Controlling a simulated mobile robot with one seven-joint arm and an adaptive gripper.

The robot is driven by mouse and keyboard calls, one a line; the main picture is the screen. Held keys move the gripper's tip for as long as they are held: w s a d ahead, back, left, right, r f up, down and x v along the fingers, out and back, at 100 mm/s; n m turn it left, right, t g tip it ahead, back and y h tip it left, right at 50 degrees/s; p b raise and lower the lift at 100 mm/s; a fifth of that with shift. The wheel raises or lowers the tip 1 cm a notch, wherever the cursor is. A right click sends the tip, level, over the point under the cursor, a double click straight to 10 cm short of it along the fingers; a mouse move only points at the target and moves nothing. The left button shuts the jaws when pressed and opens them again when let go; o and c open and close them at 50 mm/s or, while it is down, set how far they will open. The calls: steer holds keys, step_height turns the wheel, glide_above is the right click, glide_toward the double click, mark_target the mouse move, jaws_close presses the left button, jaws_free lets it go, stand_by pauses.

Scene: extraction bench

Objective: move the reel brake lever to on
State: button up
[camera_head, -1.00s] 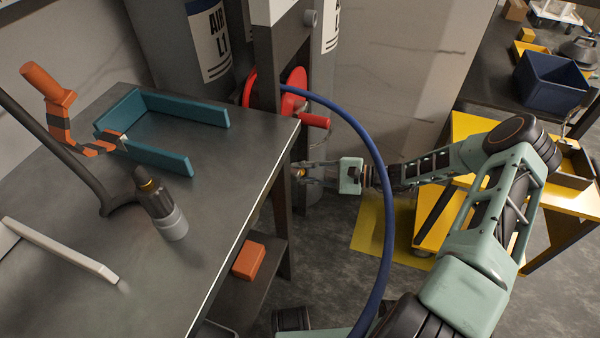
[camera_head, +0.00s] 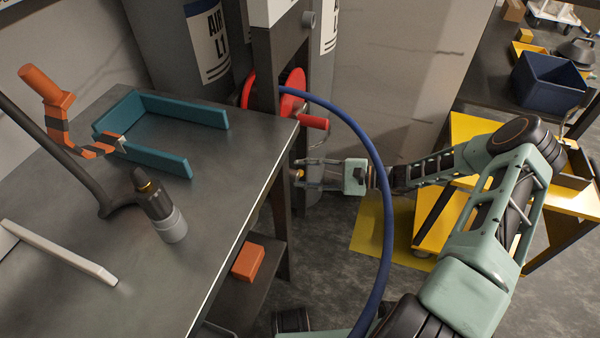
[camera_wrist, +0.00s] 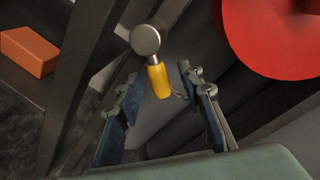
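The reel brake lever (camera_wrist: 158,80) shows in the wrist view as a yellow grip with a round grey metal knob at its upper end. In the head view only a small yellow-orange bit of it (camera_head: 298,173) shows beside the bench leg, below the red reel (camera_head: 292,95). My gripper (camera_wrist: 160,74) is open, with one blue finger on each side of the yellow grip. I see gaps on both sides and no clear contact. In the head view my gripper (camera_head: 299,174) points left towards the bench leg. The lever's base and any on/off marking are not readable.
A blue hose (camera_head: 386,210) hangs in an arc in front of my forearm. The dark bench (camera_head: 235,150) stands left, with an orange block (camera_head: 249,262) on its lower shelf. The red reel disc (camera_wrist: 280,35) is close at the wrist view's upper right.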

steer(key=v, duration=1)
steer(key=shift+d, duration=0.35)
